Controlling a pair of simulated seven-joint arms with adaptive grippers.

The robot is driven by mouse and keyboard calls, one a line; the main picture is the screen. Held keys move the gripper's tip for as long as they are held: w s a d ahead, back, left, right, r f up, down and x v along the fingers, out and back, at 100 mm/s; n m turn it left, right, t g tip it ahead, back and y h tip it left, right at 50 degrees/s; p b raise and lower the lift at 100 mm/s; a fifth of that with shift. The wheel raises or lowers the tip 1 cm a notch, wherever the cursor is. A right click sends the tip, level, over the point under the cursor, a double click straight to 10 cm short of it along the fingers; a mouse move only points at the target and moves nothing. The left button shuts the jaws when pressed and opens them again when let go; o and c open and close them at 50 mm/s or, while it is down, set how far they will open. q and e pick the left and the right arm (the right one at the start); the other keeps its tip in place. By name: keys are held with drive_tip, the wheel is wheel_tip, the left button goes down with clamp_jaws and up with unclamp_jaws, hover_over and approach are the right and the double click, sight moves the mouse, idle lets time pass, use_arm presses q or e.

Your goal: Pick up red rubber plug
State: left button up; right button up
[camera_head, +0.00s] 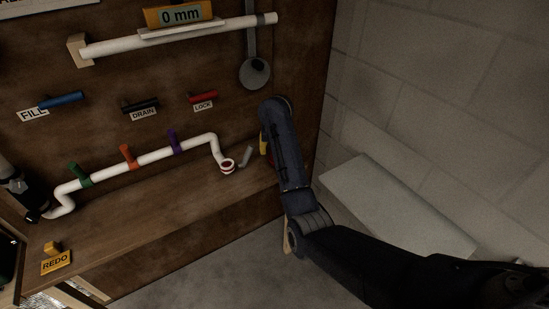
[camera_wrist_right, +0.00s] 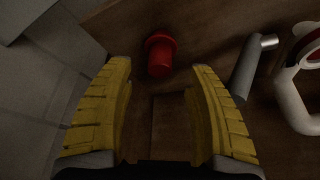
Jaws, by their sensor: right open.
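The red rubber plug (camera_wrist_right: 160,54) shows in the right wrist view, on the brown wooden surface. My right gripper (camera_wrist_right: 160,78) is open, with its two yellow fingers apart and nothing held between them. The plug lies in line with the gap, just beyond the fingertips.
A white pipe (camera_head: 105,174) with coloured handles ends in a red-lined opening (camera_head: 227,166). A small grey metal cylinder (camera_head: 246,156) is between it and my right gripper. A grey ladle (camera_head: 254,72) hangs above. A pale block wall (camera_head: 440,80) stands at right.

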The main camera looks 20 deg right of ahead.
drive_tip(key=shift+x, duration=4.4)
clamp_jaws()
